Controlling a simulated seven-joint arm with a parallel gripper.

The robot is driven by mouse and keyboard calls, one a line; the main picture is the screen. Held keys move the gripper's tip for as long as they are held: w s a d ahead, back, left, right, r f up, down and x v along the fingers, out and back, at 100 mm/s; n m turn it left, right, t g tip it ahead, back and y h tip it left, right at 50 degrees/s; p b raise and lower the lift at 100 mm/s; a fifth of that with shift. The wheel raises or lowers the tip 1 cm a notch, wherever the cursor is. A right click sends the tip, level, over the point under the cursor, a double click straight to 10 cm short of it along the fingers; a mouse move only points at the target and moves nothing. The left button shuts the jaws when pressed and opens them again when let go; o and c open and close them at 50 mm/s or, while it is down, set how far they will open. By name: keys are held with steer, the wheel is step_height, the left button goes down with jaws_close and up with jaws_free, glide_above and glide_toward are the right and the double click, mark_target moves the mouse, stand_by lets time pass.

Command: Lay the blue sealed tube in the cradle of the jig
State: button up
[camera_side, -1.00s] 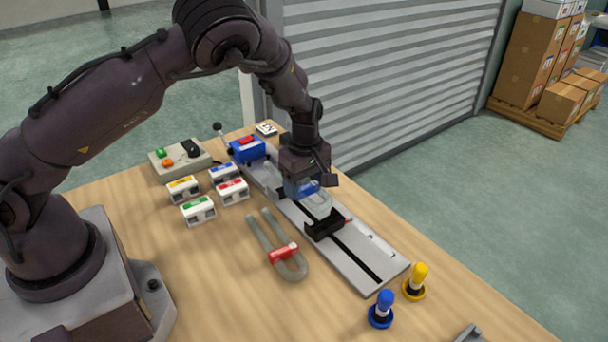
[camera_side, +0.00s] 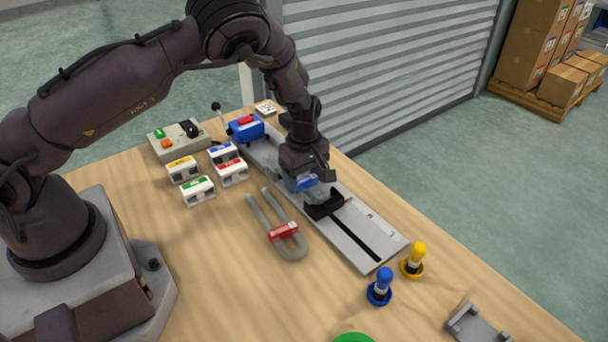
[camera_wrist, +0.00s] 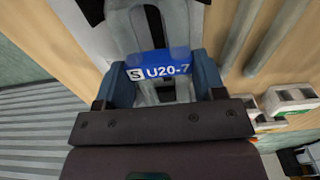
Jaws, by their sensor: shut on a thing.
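My gripper (camera_side: 307,186) is shut on the blue-labelled tube (camera_side: 308,181), a clear tube. Its blue label (camera_wrist: 160,66) reads "S U20-7" between the fingers in the wrist view. The jig is a long grey plate (camera_side: 383,232) with a dark slot. Its black cradle (camera_side: 326,208) sits just in front of and below my gripper. The tube's front end is at or just above the cradle; I cannot tell whether it touches. My gripper hides part of the tube.
A U-shaped tube with a red label (camera_side: 284,232) lies left of the jig. Several labelled white blocks (camera_side: 198,189), a control box (camera_side: 178,140) and a blue lever unit (camera_side: 246,129) stand behind. Blue (camera_side: 380,287) and yellow (camera_side: 415,260) pegs stand near the jig's front end.

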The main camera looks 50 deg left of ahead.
steer(key=o, duration=1)
steer(key=shift+r, duration=0.1)
step_height(320, 180, up, 13)
